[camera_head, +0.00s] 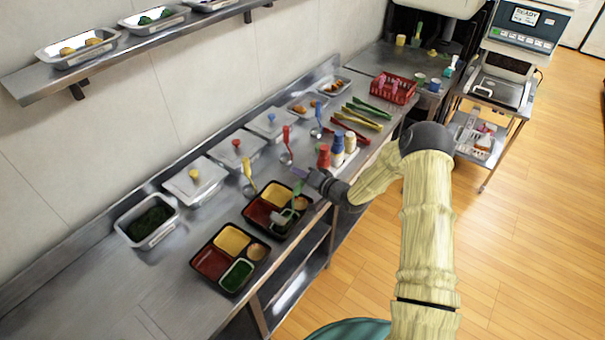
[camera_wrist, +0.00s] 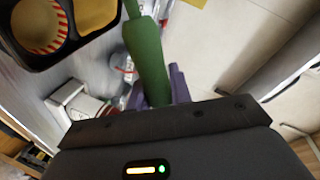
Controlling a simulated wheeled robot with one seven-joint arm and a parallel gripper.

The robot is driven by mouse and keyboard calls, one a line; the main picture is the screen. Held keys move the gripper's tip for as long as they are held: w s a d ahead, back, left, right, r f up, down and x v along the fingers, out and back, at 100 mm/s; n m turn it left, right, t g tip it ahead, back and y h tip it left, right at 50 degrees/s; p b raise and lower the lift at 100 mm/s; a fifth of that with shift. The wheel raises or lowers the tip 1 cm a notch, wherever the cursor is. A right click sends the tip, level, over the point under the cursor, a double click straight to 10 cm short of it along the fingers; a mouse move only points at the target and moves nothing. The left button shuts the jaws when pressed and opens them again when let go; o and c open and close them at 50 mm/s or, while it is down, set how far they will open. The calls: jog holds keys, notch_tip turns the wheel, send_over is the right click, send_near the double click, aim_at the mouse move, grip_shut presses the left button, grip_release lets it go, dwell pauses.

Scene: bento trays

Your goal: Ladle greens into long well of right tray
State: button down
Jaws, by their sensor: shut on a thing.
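My gripper (camera_head: 303,176) is shut on the green handle (camera_wrist: 147,62) of a ladle; the purple fingers (camera_wrist: 158,90) flank the handle in the wrist view. In the head view the ladle's green handle (camera_head: 297,189) slopes down to the right tray (camera_head: 249,222). The ladle's grey head (camera_head: 277,218) is over that tray's front long well, which it partly hides; I cannot tell how much green is in the well. The left tray (camera_head: 205,277) has greens (camera_head: 237,275) in its long well. A steel pan (camera_head: 151,241) of dark greens (camera_head: 149,218) stands open at the left.
Lidded pans (camera_head: 195,183) line the wall. Yellow (camera_head: 248,178), red (camera_head: 286,145) and blue (camera_head: 317,120) ladles stand near them. Bottles (camera_head: 337,147) and several tongs (camera_head: 357,124) are beyond my gripper. The counter left of the trays is clear.

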jog(key=s+a+r+n+t+b, duration=0.2)
jog(key=s+a+r+n+t, duration=0.1)
jog(key=s+a+r+n, duration=0.5)
jog(key=shift+s+r+n+b, duration=0.35)
jog(key=shift+s+r+n, duration=0.75)
jog(key=shift+r, duration=0.95)
